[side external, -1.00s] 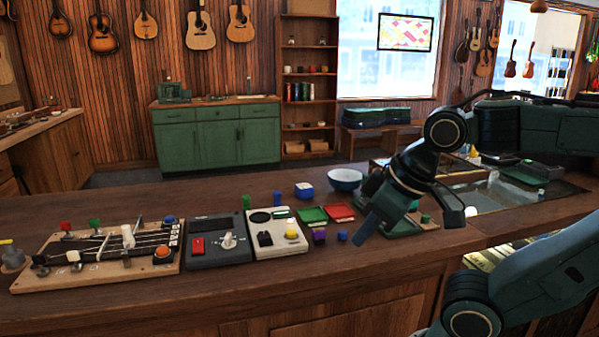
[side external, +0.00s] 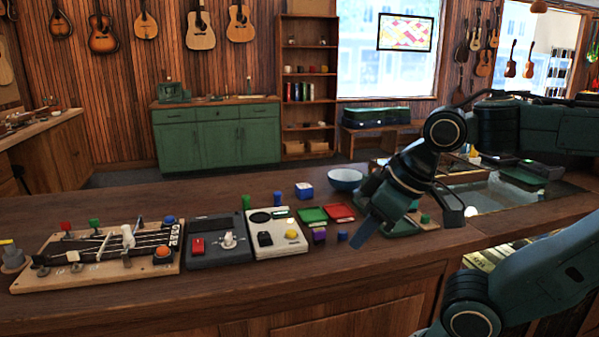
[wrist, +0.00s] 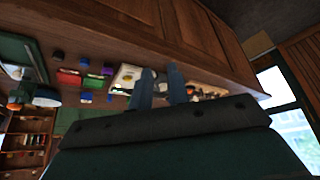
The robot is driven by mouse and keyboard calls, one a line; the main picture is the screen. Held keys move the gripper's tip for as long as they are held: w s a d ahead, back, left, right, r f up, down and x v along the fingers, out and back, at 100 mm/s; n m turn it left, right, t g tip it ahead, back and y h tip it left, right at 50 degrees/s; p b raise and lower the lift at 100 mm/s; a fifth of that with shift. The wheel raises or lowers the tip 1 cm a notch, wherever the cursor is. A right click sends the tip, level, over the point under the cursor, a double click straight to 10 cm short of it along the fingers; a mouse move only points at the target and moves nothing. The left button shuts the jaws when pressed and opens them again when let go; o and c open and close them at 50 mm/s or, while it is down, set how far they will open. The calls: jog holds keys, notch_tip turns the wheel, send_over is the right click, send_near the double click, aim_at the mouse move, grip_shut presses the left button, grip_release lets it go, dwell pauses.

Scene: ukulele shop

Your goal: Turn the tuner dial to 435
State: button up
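The dark grey box (side external: 205,257) on the counter carries a white knob (side external: 229,240) with a pointer and a red switch (side external: 197,247). It looks like the tuner; its scale numbers are too small to read. My gripper (side external: 365,235) is above the counter's front part, well to the right of this box, pointing down and left. In the wrist view my gripper (wrist: 160,82) shows two blue-grey fingers apart with a gap between them and nothing held. The fingers hide most of the area around the dark box there.
A cream box (side external: 275,247) with a yellow button stands between the dark box and my gripper. A stringed board (side external: 90,277) lies at left. Green (side external: 312,214) and red (side external: 341,211) trays, small cubes (side external: 319,236), a blue box (side external: 304,190) and a bowl (side external: 345,179) are nearby.

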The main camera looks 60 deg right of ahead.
jog(key=shift+o, duration=1.2)
jog(key=shift+w+r, duration=0.15)
jog(key=w+d+r+m+g, duration=0.1)
jog(key=w+r+m+g, duration=0.4)
jog(key=w, duration=1.1)
jog(key=m, duration=0.8)
send_over(228, 234)
notch_tip(228, 234, down, 4)
jog(key=shift+g, duration=0.3)
jog(key=shift+f, duration=0.1)
jog(key=shift+f, duration=6.8)
jog(key=shift+c, duration=0.2)
